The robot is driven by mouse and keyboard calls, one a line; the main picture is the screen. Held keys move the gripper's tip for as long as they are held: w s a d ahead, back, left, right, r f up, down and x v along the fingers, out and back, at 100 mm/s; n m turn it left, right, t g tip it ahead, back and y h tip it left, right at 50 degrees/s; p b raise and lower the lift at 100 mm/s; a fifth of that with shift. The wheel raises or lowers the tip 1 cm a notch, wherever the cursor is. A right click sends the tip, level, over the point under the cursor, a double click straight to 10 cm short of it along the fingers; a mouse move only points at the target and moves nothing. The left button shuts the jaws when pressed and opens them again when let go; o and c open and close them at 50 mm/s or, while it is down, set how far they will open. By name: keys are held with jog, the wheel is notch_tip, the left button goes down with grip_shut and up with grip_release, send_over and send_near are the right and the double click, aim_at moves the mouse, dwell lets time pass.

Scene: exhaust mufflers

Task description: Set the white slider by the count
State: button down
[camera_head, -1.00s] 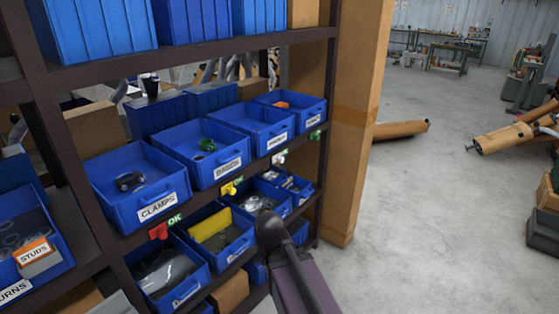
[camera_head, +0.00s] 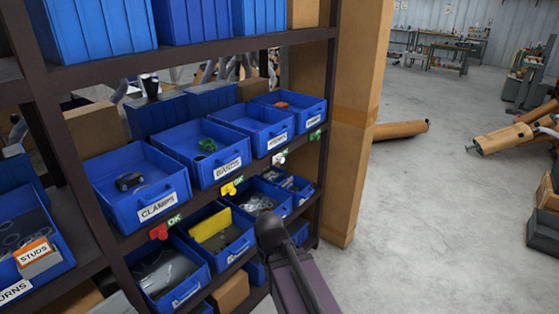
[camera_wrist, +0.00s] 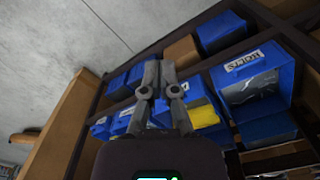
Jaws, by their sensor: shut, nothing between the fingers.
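The white slider (camera_head: 279,158) sits on the shelf edge below the third blue bin (camera_head: 262,143), with a green tag beside it. A red slider (camera_head: 158,232), a yellow slider (camera_head: 229,188) and a green slider (camera_head: 315,135) sit along the same edge. The clamps bin (camera_head: 157,213) holds a dark part (camera_head: 129,181). The bin beside it (camera_head: 203,172) holds a green part (camera_head: 207,145). The far right bin (camera_head: 302,122) holds an orange part (camera_head: 281,105). My gripper (camera_wrist: 158,68) is shut and empty in the wrist view, pointing toward the shelf. I cannot make out the white slider there.
Lower blue bins stand under the slider edge, one with a yellow part (camera_head: 210,222). A studs bin (camera_head: 40,275) is at the left. A tan post (camera_head: 355,130) bounds the shelf at the right. Open grey floor (camera_head: 430,230) lies beyond it.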

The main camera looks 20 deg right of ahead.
jog(key=c, duration=0.9)
grip_release()
jog(key=shift+c, duration=0.2)
jog(key=o, duration=0.3)
jog(key=shift+w+f, duration=0.1)
jog(key=shift+w, duration=0.15)
jog(key=shift+o, duration=1.2)
jog(key=w+f+n+t+y+b, duration=0.1)
jog(key=w+n+y+b, duration=0.1)
jog(key=w, duration=0.7)
jog(key=shift+w+d+f+t+y+b, duration=0.2)
jog(key=shift+t+y+b, duration=0.25)
jog(key=shift+y, duration=0.55)
jog(key=w+d+r+n+t+y+b, duration=0.1)
jog(key=w+d+r+t+y+b, duration=0.25)
jog(key=w+d, duration=0.5)
jog(key=w+d+r+n+t+y+b, duration=0.15)
jog(key=w+d+t, duration=0.4)
jog(key=w, duration=0.55)
jog(key=w+d+r+t+b, duration=0.1)
jog(key=w+d+r+t, duration=0.1)
jog(key=d, duration=0.4)
jog(key=w+d+r+t+b, duration=0.1)
jog(key=w+d+r+t, duration=0.1)
jog(key=d, duration=0.4)
jog(key=shift+w+d+r+y+b, duration=0.3)
jog(key=shift+w+d+b, duration=0.05)
jog(key=shift+d, duration=0.05)
jog(key=shift+w, duration=0.1)
